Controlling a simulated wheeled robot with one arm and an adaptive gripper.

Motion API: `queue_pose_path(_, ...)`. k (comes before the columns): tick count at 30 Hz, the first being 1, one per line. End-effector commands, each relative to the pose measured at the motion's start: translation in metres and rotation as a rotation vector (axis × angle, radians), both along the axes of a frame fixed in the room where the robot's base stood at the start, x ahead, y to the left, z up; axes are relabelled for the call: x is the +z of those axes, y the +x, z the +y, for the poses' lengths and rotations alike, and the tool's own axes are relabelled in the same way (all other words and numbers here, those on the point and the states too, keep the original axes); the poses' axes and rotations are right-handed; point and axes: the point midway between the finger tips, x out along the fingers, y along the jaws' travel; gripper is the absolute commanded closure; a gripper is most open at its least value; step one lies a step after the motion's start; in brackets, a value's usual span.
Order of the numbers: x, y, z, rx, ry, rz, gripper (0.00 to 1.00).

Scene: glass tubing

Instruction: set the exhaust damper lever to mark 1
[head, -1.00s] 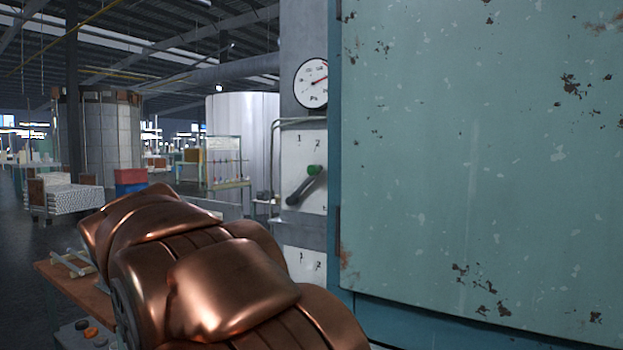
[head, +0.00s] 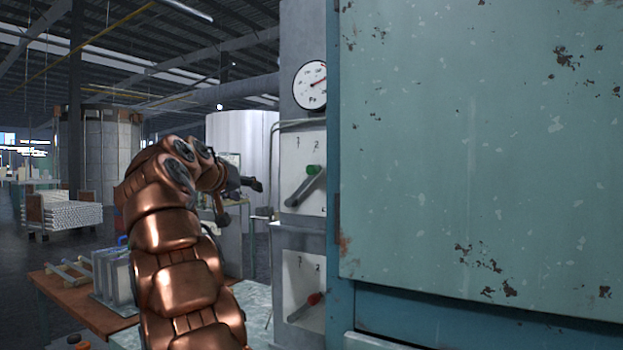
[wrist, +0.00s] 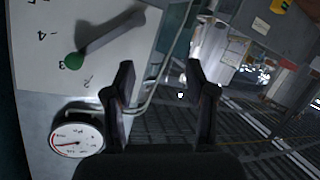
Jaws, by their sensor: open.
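An upper lever with a dark grey arm and a green knob (head: 313,170) is on a white plate beside the teal cabinet. In the wrist view the green knob (wrist: 74,61) is beside the numeral 3, with 4 and 2 on either side. A lower lever with a red knob (head: 314,299) is on a second numbered plate below. I cannot tell which lever is the exhaust damper's. My gripper (head: 243,199) is left of the upper lever and apart from it. In the wrist view my gripper (wrist: 160,72) is open with nothing between its fingers.
The large teal cabinet (head: 470,150) fills the right side, close to the levers. A round gauge (head: 310,85) is above the upper plate, and a bent pipe (head: 297,123) runs between them. A wooden table (head: 75,298) stands at lower left.

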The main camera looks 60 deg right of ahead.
Motion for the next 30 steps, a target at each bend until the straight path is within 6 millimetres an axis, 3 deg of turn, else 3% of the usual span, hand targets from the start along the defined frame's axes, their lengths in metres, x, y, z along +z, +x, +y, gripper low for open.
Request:
queue_pose_path(9,0.036,-0.040,-0.047,-0.172,-0.155,-0.229,0.44)
queue_pose_path(18,0.052,-0.087,-0.065,-0.278,-0.248,-0.379,0.44)
queue_pose_path(24,0.050,-0.098,-0.070,-0.304,-0.255,-0.408,0.44)
queue_pose_path(30,0.048,-0.096,-0.085,-0.305,-0.249,-0.407,0.44)
